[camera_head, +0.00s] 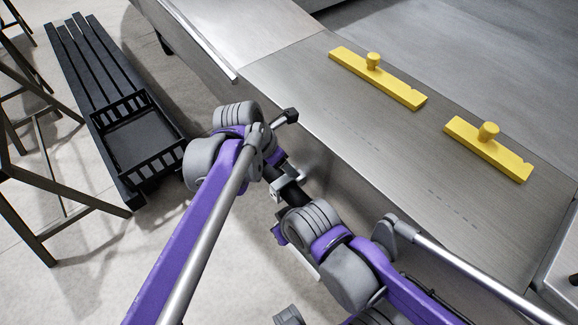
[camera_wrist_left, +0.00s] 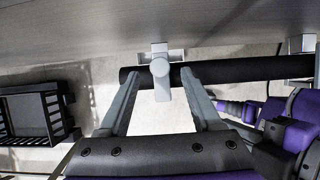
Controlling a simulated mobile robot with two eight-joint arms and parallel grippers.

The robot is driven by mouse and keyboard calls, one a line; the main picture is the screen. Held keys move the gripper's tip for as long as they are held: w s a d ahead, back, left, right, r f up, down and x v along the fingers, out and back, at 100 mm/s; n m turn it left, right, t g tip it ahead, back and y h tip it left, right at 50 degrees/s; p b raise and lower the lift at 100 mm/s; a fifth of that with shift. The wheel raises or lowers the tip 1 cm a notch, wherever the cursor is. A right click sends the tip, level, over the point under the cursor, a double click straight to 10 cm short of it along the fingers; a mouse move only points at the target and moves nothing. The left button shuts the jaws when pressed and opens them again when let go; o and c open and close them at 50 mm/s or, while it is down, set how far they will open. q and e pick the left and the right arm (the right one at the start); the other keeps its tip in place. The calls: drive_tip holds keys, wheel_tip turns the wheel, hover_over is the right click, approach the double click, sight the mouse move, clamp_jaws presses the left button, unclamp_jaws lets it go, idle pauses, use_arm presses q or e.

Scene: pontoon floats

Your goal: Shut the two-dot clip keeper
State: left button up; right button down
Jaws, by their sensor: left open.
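In the left wrist view a pale grey clip (camera_wrist_left: 160,66) sits on a black bar (camera_wrist_left: 230,72), with a flat grey tongue hanging down at its front. I cannot make out any dots on it. My left gripper (camera_wrist_left: 161,78) is open, one finger on each side of the clip, with nothing held between them. In the head view a grey clip (camera_head: 289,181) shows on the dark bar between my two arms, below the counter edge. My left gripper's fingers cannot be made out there. My right gripper's fingers cannot be picked out in either view.
A metal counter (camera_head: 400,160) carries two yellow bars with knobs, one farther left (camera_head: 378,78) and one at right (camera_head: 487,149). A black crate (camera_head: 133,135) stands on a dark slatted bench (camera_head: 80,62) at left. My right arm crowds the bar's right side.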

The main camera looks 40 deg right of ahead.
sight(277, 185)
use_arm(q)
drive_tip(key=v, duration=0.5)
drive_tip(key=shift+a+r, duration=0.15)
drive_tip(key=shift+r, duration=0.15)
drive_tip(key=a+f+m+t+y+p, duration=0.2)
drive_tip(key=a+m, duration=0.6)
drive_tip(key=a, duration=1.3)
drive_tip(key=s+a+f+m+t+y, duration=0.1)
drive_tip(key=s+a+f+m, duration=0.1)
drive_tip(key=a, duration=0.4)
drive_tip(key=s+a+f+m+t+y, duration=0.1)
drive_tip(key=s+a+f+m, duration=0.2)
drive_tip(key=a, duration=0.4)
drive_tip(key=s+a+f+m+t+y, duration=0.1)
drive_tip(key=s+a+f+m, duration=0.1)
drive_tip(key=s+a+m, duration=0.2)
drive_tip(key=a+m, duration=0.2)
drive_tip(key=a, duration=0.1)
drive_tip(key=shift+s+f, duration=0.15)
drive_tip(key=shift+f, duration=0.25)
